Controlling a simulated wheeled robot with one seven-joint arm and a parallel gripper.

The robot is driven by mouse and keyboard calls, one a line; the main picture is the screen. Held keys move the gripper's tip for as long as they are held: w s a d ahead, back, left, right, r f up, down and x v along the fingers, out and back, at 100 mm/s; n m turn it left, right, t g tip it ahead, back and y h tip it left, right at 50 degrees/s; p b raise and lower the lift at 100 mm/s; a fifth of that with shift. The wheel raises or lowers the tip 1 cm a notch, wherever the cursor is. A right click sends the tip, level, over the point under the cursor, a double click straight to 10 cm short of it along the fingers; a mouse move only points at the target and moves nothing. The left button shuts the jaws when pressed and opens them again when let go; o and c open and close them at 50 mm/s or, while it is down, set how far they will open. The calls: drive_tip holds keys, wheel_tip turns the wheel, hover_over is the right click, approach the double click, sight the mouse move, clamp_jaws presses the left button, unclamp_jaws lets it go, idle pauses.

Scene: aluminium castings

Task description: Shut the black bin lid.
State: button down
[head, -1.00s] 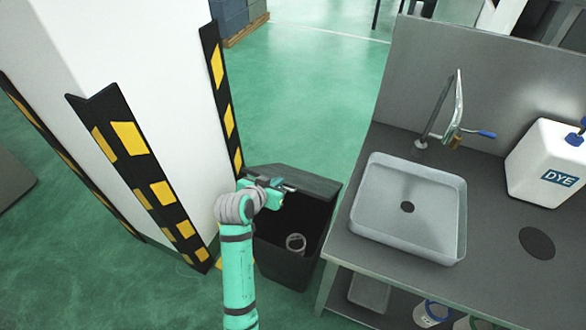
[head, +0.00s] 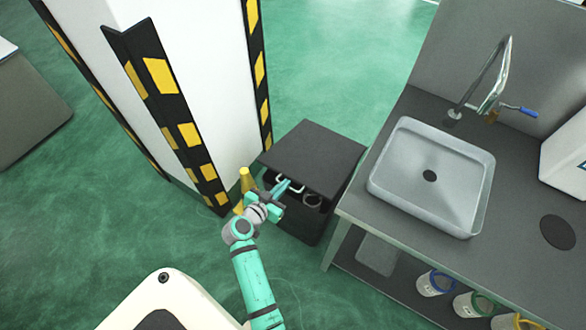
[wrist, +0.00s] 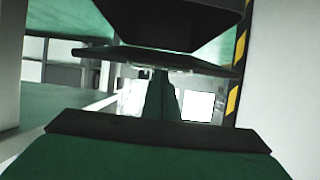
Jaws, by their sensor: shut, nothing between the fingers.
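The black bin (head: 296,228) stands on the floor between the striped pillar and the sink bench. Its black lid (head: 318,148) is tilted low over the bin, with a gap at the front. A pale round item (head: 312,199) shows inside through that gap. My gripper (head: 288,184) is shut and empty, at the front of the bin by the lid's front edge. I cannot tell whether it touches the lid. The wrist view shows dark slab-like shapes close up; which part is the lid is unclear.
The white pillar (head: 195,80) with black and yellow guards stands close left of the bin. A yellow cone-like object (head: 245,180) is beside my gripper. The bench with a grey sink (head: 382,190) is close on the right. Green floor is open at the left.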

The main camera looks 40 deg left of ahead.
drive_tip(key=s+f, duration=0.3)
drive_tip(key=f, duration=1.2)
drive_tip(key=shift+s+d, duration=0.15)
drive_tip(key=shift+d, duration=0.2)
drive_tip(key=shift+a+r, duration=0.1)
wheel_tip(320, 180, up, 6)
drive_tip(key=w+a, duration=0.1)
drive_tip(key=w, duration=0.1)
drive_tip(key=s+d, duration=0.1)
drive_tip(key=s, duration=0.8)
drive_tip(key=shift+s+f, duration=0.3)
drive_tip(key=shift+f, duration=0.05)
drive_tip(key=shift+d, duration=0.1)
